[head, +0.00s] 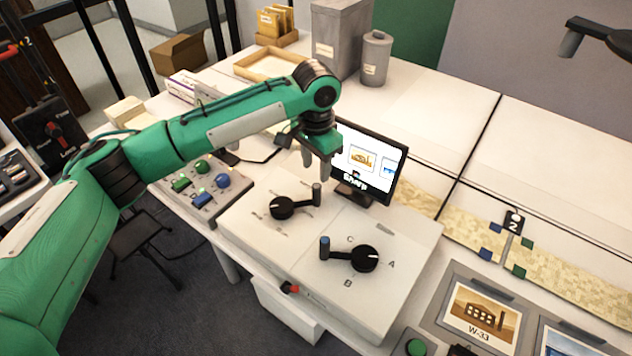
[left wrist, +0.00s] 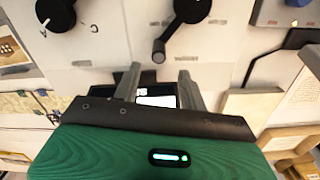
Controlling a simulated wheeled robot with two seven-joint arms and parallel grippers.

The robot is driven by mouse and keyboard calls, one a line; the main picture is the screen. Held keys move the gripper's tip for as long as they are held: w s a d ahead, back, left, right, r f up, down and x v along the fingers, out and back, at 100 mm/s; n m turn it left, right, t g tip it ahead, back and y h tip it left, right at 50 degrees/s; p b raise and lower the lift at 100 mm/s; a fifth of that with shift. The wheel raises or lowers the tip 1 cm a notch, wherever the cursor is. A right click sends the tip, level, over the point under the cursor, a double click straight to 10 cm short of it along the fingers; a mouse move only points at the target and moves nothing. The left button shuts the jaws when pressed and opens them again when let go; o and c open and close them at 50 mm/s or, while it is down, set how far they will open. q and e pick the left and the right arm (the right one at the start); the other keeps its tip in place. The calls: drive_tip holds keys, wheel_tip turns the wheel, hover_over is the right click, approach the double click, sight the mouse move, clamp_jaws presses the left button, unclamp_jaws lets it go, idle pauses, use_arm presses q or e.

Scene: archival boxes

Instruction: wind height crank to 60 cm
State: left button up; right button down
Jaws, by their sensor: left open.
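Two black cranks sit on a white box on the bench. The left crank (head: 283,207) has a grey upright handle at its right, with small marks around its hub. The right crank (head: 363,258) has a blue-tipped handle at its left and letters A, B and C around it. I cannot read a height label or a 60 cm mark. My left gripper (head: 315,168) is open, pointing down above and behind the left crank's handle, apart from it. In the left wrist view, the left crank (left wrist: 190,8) lies beyond the empty fingers (left wrist: 159,88); its handle points toward them.
A monitor (head: 372,163) stands close behind the cranks, beside my left gripper. A button panel (head: 203,187) lies left of the box. A red-tipped knob (head: 290,288) sticks out of the box's front. Picture cards (head: 480,316) lie at the right.

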use_arm(q)
drive_tip(key=shift+r, duration=2.25)
